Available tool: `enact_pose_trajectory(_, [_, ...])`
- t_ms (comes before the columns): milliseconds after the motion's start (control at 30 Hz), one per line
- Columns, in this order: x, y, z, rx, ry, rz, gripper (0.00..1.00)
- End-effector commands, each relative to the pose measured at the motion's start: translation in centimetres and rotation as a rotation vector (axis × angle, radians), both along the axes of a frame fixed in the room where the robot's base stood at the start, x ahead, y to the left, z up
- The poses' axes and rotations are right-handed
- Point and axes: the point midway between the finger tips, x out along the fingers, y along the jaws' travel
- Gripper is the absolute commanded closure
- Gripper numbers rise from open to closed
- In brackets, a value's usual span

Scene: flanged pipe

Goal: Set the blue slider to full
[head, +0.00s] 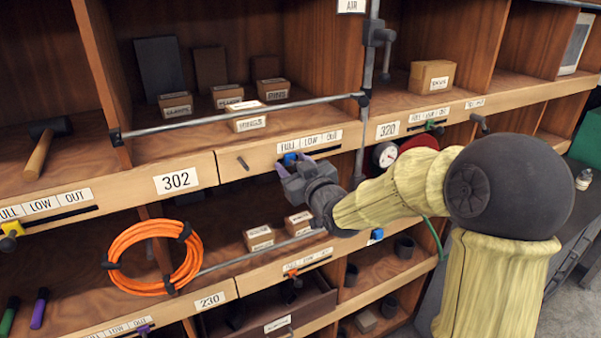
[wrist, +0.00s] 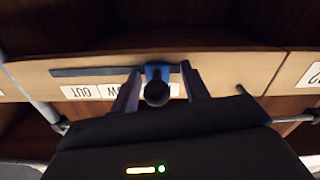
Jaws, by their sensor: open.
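The blue slider (head: 289,158) sits in a dark slot on the wooden shelf front, below the FULL label (head: 289,147). In the wrist view, which is upside down, the blue slider (wrist: 152,70) has a dark round knob (wrist: 157,93) facing me. My gripper (head: 292,165) is open at the slider. In the wrist view my gripper (wrist: 160,68) has one finger on each side of the slider, with a small gap visible on both sides. The slot (wrist: 95,71) runs from the slider towards OUT (wrist: 76,92). The FULL label is mostly hidden there by knob and fingers.
A thin peg (head: 243,162) sticks out left of the slot. A grey rail (head: 240,119) crosses the shelf above, and a vertical pipe with a gauge (head: 385,154) stands to the right. Another blue piece (head: 376,235) is lower right. Small boxes (head: 259,237) stand below.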

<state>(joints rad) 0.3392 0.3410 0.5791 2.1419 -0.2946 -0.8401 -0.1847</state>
Motion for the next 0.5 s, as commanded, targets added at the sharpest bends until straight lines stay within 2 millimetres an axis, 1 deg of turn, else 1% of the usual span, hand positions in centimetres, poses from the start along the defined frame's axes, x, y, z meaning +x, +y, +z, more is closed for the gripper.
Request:
enact_pose_trajectory(167, [-1.0,-0.5,-0.1,-0.003,-0.003,-0.002,0.54])
enact_pose_trajectory(267, [-2.1,-1.1,-0.2,-0.003,-0.003,-0.002,0.54])
enact_pose_trajectory(500, [-5.5,-2.6,-0.2,-0.004,-0.003,-0.003,0.54])
